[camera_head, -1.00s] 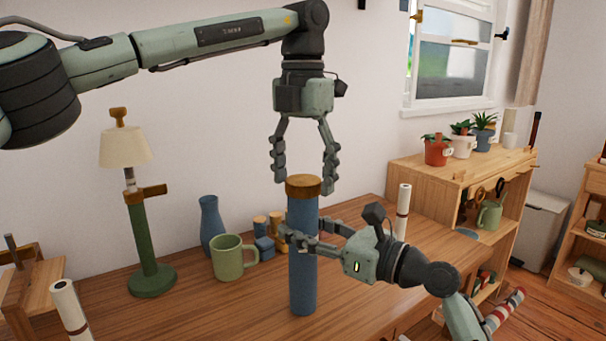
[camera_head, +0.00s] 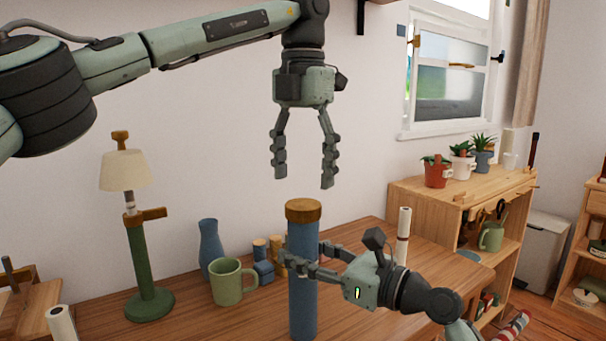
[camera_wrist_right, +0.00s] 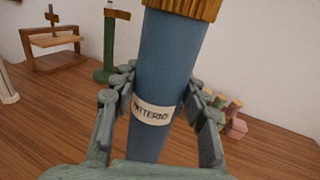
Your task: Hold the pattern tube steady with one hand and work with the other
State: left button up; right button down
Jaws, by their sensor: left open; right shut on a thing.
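The pattern tube is a tall blue cylinder (camera_head: 303,265) with a brown cap (camera_head: 303,210), upright on the wooden table in the head view. In the right wrist view the tube (camera_wrist_right: 165,70) carries a white label reading "PATTERNS". My right gripper (camera_head: 303,258) is shut on the tube's body below the cap, one finger on each side; the tube hides part of the fingers. My left gripper (camera_head: 303,182) is open and empty, pointing down just above the cap, with a gap between its fingertips and the cap.
A green mug (camera_head: 229,283), blue vase (camera_head: 209,247) and small spools stand left of the tube. A green-stemmed lamp (camera_head: 145,240) stands farther left. A white roll (camera_head: 403,235) stands behind my right gripper. A wooden shelf (camera_head: 425,205) with plants is at right.

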aim_at(303, 204)
pick_arm(q)
notch_tip(303, 204, up, 3)
jog(key=shift+f, duration=0.1)
jog(key=shift+f, duration=4)
jog(key=c, duration=1.2)
jog(key=o, duration=1.4)
jog(key=shift+c, duration=0.2)
